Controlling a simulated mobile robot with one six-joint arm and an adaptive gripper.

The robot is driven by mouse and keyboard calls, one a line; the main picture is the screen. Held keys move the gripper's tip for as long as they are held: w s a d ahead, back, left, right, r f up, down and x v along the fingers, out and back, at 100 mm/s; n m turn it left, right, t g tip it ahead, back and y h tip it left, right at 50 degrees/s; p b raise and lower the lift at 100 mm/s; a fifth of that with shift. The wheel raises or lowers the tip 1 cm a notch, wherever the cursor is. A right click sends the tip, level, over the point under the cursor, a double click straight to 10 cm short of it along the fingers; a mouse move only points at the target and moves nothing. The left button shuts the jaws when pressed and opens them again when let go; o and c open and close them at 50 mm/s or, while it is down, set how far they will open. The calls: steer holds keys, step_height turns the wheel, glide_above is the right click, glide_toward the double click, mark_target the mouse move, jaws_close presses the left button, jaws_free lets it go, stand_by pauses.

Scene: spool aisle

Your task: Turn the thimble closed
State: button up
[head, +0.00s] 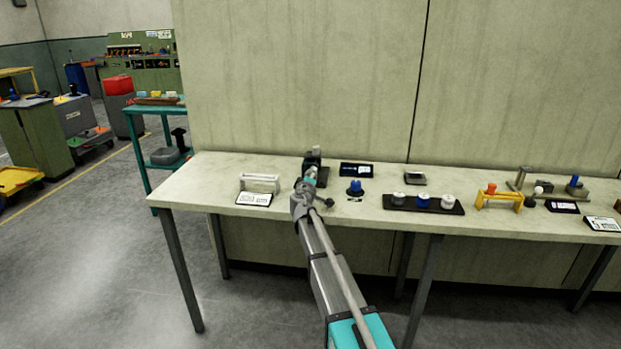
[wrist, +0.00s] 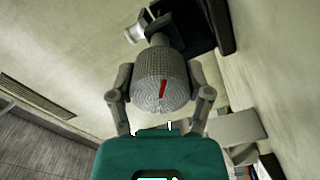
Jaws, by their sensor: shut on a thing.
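The thimble (wrist: 162,95) is a grey knurled cylinder seen end-on in the wrist view, with a red mark on its face, tilted a little from upright. My gripper (wrist: 161,72) has one finger on each side of it and is shut on it. Behind the thimble is a dark stand (wrist: 192,22) with a pale grey part (wrist: 137,28) at its upper left. In the head view my gripper (head: 309,176) is at the dark stand (head: 312,158) on the bench, and it hides the thimble there.
The pale bench (head: 225,168) also holds a white rack with a card (head: 260,184) left of my gripper. To the right are a blue knob (head: 355,187), a dark tray (head: 440,208) of round pieces and a yellow stand (head: 499,198). A wall closes off the back.

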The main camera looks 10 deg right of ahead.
steer(key=o, duration=1.1)
steer(key=shift+o, duration=0.2)
steer(key=shift+s, duration=0.1)
steer(key=v, duration=1.1)
steer(key=shift+s+a, duration=0.1)
steer(key=shift+s, duration=0.25)
